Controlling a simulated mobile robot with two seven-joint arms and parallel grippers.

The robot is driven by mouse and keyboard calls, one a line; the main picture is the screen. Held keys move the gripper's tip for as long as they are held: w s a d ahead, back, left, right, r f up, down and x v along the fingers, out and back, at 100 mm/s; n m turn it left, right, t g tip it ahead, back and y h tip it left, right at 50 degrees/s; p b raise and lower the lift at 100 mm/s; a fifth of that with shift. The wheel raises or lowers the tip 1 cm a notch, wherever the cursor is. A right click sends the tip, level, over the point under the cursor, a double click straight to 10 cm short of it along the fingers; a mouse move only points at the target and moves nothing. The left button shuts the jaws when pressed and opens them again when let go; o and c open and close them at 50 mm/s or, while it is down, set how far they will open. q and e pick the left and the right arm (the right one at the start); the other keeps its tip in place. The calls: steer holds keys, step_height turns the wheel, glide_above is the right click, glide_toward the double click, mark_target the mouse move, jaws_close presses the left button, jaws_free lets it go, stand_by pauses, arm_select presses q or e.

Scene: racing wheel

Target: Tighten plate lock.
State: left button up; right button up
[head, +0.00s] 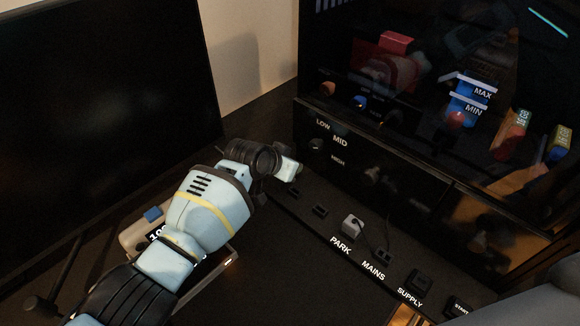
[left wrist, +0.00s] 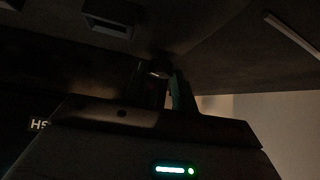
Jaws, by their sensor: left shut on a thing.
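My left arm comes in from the lower left in the head view, and its gripper (head: 287,170) is at the dark panel, left of the LOW/MID/HIGH dial (head: 317,144). Its fingertips are mostly hidden there. In the dark left wrist view the two fingers (left wrist: 167,90) are close together and shut on a small, pale-ended round knob (left wrist: 158,69) under a dark surface. The knob may be the plate lock; no label on it is readable. My right gripper is not in view.
A dark screen (head: 100,100) stands at the left. A glass-fronted cabinet (head: 400,60) with coloured items stands behind. A strip with a grey PARK knob (head: 352,224), MAINS and SUPPLY switches (head: 419,282) runs to the lower right. A pale box (head: 135,235) lies partly behind my arm.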

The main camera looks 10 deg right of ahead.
arm_select(q)
steer(key=shift+f+m+b, duration=0.3)
steer(key=shift+m, duration=0.1)
steer(key=shift+w+a+m+g+h+b, duration=0.1)
steer(key=shift+m+g+h+b, duration=0.45)
steer(key=shift+b, duration=0.3)
steer(key=shift+r+m+g, duration=0.2)
steer(key=shift+m+g, duration=0.05)
steer(key=shift+m, duration=0.1)
steer(key=o, duration=1)
steer(key=shift+r, duration=0.1)
